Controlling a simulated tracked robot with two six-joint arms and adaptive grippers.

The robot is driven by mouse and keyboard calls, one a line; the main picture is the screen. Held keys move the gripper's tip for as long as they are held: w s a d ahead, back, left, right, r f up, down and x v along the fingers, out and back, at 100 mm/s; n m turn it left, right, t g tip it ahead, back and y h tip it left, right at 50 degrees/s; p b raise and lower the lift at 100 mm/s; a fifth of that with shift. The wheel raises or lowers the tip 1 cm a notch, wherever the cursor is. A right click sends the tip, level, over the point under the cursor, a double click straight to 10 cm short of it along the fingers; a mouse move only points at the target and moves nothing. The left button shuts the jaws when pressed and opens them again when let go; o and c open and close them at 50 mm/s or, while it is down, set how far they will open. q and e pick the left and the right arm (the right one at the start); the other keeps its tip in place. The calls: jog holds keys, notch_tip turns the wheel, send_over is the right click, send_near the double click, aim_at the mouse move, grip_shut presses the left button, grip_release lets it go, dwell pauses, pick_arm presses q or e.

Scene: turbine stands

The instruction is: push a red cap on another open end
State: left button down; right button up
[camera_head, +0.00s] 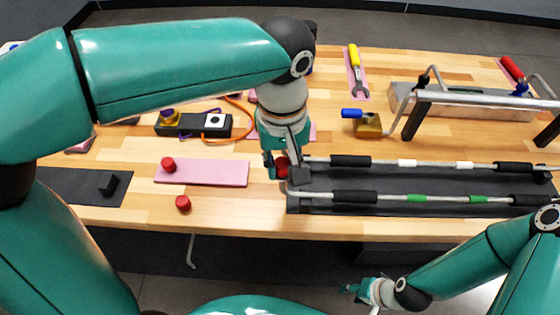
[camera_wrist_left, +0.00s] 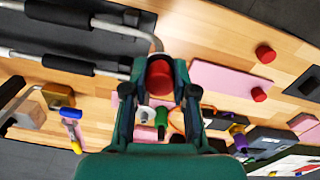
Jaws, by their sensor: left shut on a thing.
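My left gripper (camera_head: 277,172) is shut on a red cap (camera_head: 283,168) at the left end of the black rack mat (camera_head: 410,178). In the left wrist view the cap (camera_wrist_left: 159,78) sits between the fingers. Two metal tubes with black sleeves lie along the mat, a far tube (camera_head: 380,162) and a near tube (camera_head: 385,197). The near tube's left end bends upward close to the gripper. Whether the cap touches a tube end cannot be told. My right gripper (camera_head: 357,290) hangs apart, below the table's front edge; its finger opening is unclear.
One loose red cap (camera_head: 168,164) is on the pink mat (camera_head: 215,173); another (camera_head: 183,203) lies on the wood near the front edge. A blue-handled tool on a brass block (camera_head: 367,125) and a metal frame (camera_head: 480,100) stand behind the tubes. Bare wood lies around the pink mat.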

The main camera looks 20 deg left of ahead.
aim_at(283, 164)
pick_arm(q)
jog(key=shift+s+f, duration=0.2)
jog(key=shift+f, duration=0.35)
jog(key=c, duration=1)
grip_release()
jog(key=shift+w, duration=0.1)
jog(key=shift+o, duration=0.8)
jog(key=shift+w+r, duration=0.1)
jog(key=shift+r, duration=0.1)
jog(key=shift+o, duration=0.7)
jog(key=shift+r, duration=0.1)
notch_tip(283, 164, up, 7)
jog(key=p, duration=0.6)
